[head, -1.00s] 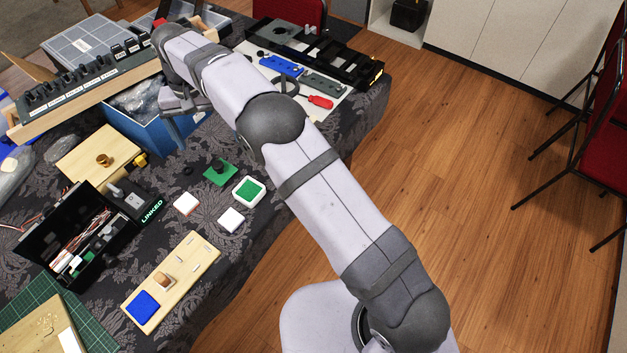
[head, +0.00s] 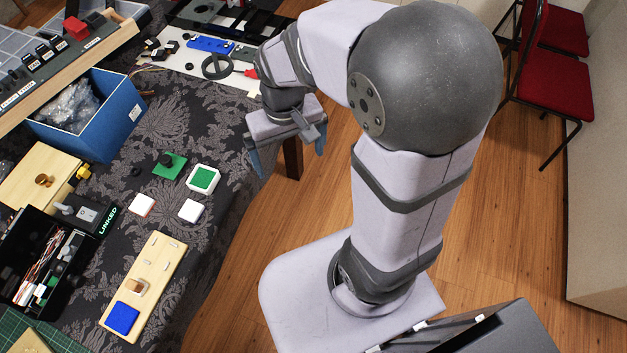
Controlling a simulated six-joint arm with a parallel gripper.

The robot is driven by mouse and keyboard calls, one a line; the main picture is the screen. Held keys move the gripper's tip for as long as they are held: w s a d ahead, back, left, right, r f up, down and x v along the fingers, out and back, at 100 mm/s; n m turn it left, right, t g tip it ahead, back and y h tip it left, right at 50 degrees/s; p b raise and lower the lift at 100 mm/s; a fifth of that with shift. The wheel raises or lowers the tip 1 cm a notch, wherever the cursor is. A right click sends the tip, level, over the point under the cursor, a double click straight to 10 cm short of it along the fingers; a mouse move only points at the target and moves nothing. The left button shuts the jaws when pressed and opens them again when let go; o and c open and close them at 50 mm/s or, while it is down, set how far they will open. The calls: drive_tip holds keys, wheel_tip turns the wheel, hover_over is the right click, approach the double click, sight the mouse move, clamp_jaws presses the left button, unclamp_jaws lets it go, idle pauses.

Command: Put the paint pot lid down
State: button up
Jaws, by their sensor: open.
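A flat green square with a black knob (head: 169,165), which looks like the paint pot lid, lies on the dark patterned tablecloth. Just right of it is a white square pot with a green inside (head: 203,179), apart from it. Two small white square blocks or pots stand nearer, one with a reddish edge (head: 141,204) and one plain white (head: 191,210). My gripper (head: 288,152) is open, with nothing between its blue-grey fingers. It hangs by the table's right edge, to the right of the lid and the pots, well clear of them.
A blue box (head: 98,117) with plastic bags stands behind left. A wooden board with a blue square (head: 171,271) and a black case of wires (head: 43,262) lie nearer. A panel with a black ring (head: 216,67) lies at the back.

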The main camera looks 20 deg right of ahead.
drive_tip(key=s+d+f, duration=0.2)
drive_tip(key=s, duration=0.5)
drive_tip(key=shift+d, duration=0.25)
drive_tip(key=shift+f, duration=0.1)
wheel_tip(320, 180, up, 5)
drive_tip(key=p, duration=0.4)
drive_tip(key=shift+f+p, duration=0.2)
drive_tip(key=shift+p, duration=0.15)
